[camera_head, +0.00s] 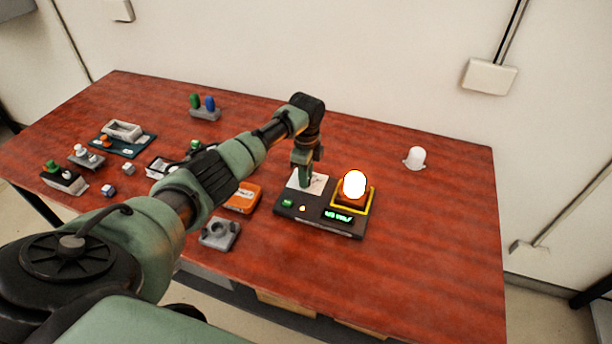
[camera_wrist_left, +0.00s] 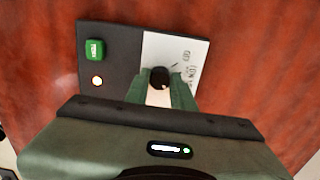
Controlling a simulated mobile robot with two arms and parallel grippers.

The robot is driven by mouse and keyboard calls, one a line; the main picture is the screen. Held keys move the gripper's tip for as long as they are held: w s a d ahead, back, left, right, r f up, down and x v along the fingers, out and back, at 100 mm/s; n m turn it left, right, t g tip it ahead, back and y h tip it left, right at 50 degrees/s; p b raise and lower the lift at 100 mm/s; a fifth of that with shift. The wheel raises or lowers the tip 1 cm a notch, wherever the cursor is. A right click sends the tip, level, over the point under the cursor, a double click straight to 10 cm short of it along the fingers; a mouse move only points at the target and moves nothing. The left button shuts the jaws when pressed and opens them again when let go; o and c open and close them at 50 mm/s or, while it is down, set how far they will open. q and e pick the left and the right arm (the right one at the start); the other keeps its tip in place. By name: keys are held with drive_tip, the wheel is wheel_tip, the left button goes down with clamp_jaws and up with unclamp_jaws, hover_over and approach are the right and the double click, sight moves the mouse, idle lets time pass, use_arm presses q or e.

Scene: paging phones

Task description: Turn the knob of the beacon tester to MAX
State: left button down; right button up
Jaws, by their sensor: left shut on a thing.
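The beacon tester (camera_head: 285,208) is a dark box on the red-brown table, with a white dial plate, a green button (camera_head: 288,202), a small amber light and a green display (camera_head: 339,217). A beacon (camera_head: 354,184) glows brightly in its yellow-framed seat. My left gripper (camera_head: 305,180) points down over the dial plate. In the left wrist view the tester (camera_wrist_left: 108,60) shows its green button (camera_wrist_left: 95,49) and the lit amber light. The black knob (camera_wrist_left: 159,77) is between the fingers of my left gripper (camera_wrist_left: 161,88), which is shut on it. The dial marks are too small to read. My right gripper is out of view.
A white dome (camera_head: 416,157) stands on the right of the table. An orange box (camera_head: 243,197) and a grey fixture (camera_head: 220,233) lie left of the tester. Several small parts and trays are at the far left. The table's right front is clear.

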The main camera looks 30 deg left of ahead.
use_arm(q)
drive_tip(key=c, duration=1.2)
unclamp_jaws()
drive_tip(key=shift+r, duration=0.15)
wheel_tip(320, 180, up, 8)
drive_tip(key=shift+f+b, duration=0.2)
drive_tip(key=shift+b, duration=0.6)
